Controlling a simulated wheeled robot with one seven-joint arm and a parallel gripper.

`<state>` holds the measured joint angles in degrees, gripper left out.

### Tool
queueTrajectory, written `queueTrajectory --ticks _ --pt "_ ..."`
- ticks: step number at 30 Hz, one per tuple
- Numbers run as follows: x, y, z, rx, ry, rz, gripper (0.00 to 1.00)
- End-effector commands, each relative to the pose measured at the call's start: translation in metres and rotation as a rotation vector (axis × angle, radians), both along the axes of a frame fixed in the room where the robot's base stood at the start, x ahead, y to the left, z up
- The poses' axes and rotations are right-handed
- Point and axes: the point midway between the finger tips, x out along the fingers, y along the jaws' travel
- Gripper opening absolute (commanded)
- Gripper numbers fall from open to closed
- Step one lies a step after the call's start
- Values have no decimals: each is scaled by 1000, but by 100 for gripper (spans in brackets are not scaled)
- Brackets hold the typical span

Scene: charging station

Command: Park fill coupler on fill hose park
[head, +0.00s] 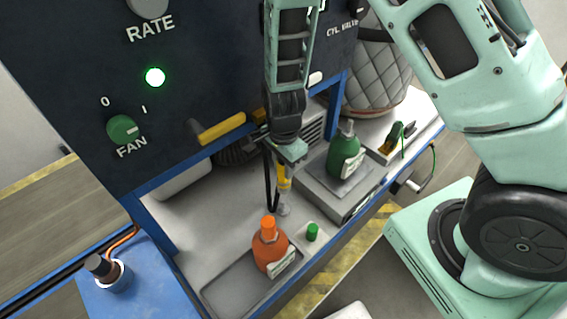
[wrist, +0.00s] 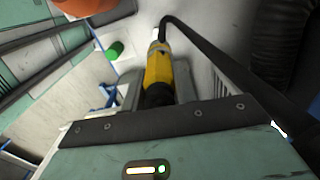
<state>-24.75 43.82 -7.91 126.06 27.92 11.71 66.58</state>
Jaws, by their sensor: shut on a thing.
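The fill coupler (head: 285,183) is a yellow cylinder with a dark end. My gripper (head: 286,162) is shut on it above the bench, pointing down. In the wrist view the coupler (wrist: 158,70) sits between my two grey fingers (wrist: 158,92), and a black hose loops from its far end to the right. The hose (head: 269,185) hangs beside the coupler in the head view. A small pale round fitting (head: 284,210) shows just below the coupler; I cannot tell whether it is the hose park or whether they touch.
An orange-capped bottle (head: 269,246) stands in a grey tray (head: 222,297). A green cap (head: 312,232) sits beside it. A green bottle (head: 344,150) stands on a scale (head: 338,188) to the right. A yellow handle (head: 221,128) sticks out from the dark panel (head: 200,60).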

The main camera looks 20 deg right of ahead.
Motion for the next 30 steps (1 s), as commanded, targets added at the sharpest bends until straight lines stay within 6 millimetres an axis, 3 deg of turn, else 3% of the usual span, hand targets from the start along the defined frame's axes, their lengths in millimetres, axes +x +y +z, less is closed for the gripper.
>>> queueTrajectory --ticks 18,30 --pt "0 0 -53 0 0 0 0" --pt "0 0 -56 0 0 0 0"
